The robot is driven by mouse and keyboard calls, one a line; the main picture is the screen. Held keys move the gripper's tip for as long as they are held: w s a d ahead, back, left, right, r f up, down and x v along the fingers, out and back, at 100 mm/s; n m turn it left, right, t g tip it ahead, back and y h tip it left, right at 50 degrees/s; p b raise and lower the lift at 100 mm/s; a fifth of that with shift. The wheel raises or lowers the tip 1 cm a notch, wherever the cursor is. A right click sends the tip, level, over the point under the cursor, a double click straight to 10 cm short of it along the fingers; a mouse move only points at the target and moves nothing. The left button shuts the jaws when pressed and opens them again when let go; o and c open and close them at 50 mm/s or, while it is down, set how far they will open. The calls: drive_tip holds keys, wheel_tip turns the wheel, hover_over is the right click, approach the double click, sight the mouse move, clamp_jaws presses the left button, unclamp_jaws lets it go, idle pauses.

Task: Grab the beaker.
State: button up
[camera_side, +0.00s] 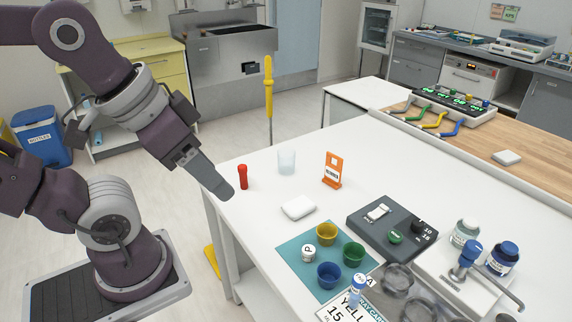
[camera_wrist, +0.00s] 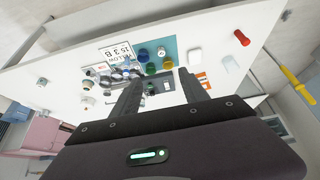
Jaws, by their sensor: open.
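The beaker (camera_side: 286,162) is a small, pale, translucent cup standing upright on the white table, between a red cylinder and an orange stand. In the wrist view, the beaker (camera_wrist: 231,64) shows to the right of the fingers, outside the space between them. My gripper (camera_side: 224,188) is above the table's near left edge, to the left of the beaker and apart from it. In the wrist view, the two fingers of my gripper (camera_wrist: 158,77) are spread with nothing held between them.
A red cylinder (camera_side: 243,177) stands between my gripper and the beaker. An orange stand (camera_side: 333,170) is right of the beaker, and a white block (camera_side: 298,207) lies in front. Coloured cups stand on a teal mat (camera_side: 293,255). The table behind the beaker is clear.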

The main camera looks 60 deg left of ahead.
drive_tip(key=o, duration=0.4)
drive_tip(key=shift+o, duration=0.2)
